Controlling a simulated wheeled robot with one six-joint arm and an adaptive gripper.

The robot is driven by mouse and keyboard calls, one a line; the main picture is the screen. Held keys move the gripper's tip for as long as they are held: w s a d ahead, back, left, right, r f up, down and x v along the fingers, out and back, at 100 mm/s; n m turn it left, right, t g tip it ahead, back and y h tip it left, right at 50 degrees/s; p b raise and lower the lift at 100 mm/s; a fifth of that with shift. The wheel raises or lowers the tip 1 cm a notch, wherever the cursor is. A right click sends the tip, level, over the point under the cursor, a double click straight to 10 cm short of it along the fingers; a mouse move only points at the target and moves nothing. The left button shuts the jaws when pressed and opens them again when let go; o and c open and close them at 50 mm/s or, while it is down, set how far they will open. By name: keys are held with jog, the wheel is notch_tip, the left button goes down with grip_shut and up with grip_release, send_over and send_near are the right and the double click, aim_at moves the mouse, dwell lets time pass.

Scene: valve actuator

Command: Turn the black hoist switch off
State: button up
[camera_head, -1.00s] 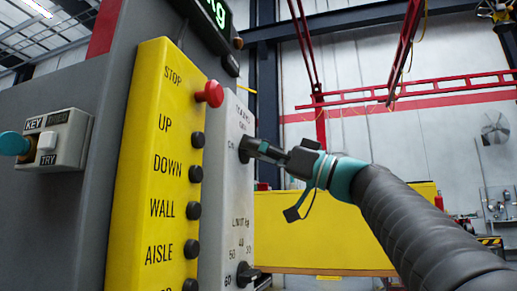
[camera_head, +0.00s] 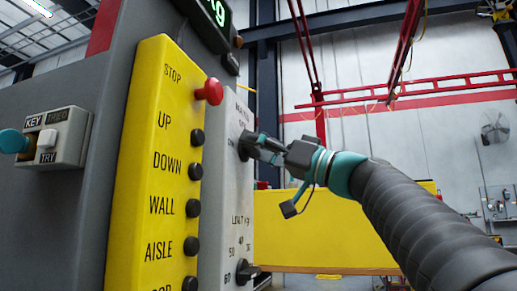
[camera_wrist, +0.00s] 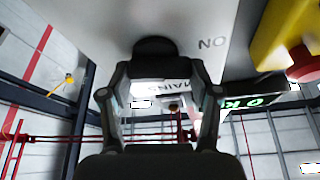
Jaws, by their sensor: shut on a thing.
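The black hoist switch (camera_head: 243,146) is the upper knob on the pale grey panel (camera_head: 225,215), beside an ON mark. My gripper (camera_head: 256,147) reaches in from the right and is shut on this knob, its fingers hiding most of it. The ON lettering (camera_wrist: 212,43) is right of the knob there and looks upside down. The knob's exact pointing direction is hard to tell.
A yellow panel (camera_head: 150,225) with a red stop button (camera_head: 209,92) and several black buttons stands left of the grey panel. A second black knob (camera_head: 246,272) sits below, by the limit scale. Open space lies to the right, before a yellow beam (camera_head: 320,232).

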jog(key=shift+w+r+m+t+h+p, duration=0.1)
jog(key=shift+m+t+h+p, duration=0.25)
jog(key=shift+m+h+p, duration=1.75)
jog(key=shift+w+m+t+h+b, duration=0.15)
jog(key=shift+m+t, duration=0.25)
jog(key=shift+m, duration=3.55)
jog(key=shift+r+m+t+h+p, duration=0.1)
jog(key=shift+m+t+h+p, duration=0.25)
jog(key=shift+m+h+p, duration=1.75)
jog(key=shift+f+m+y+b, duration=0.1)
jog(key=shift+m+y+b, duration=0.9)
jog(key=shift+m, duration=0.15)
jog(key=o, duration=1.1)
jog(key=shift+o, duration=0.2)
jog(key=shift+d, duration=0.1)
jog(key=v, duration=1.2)
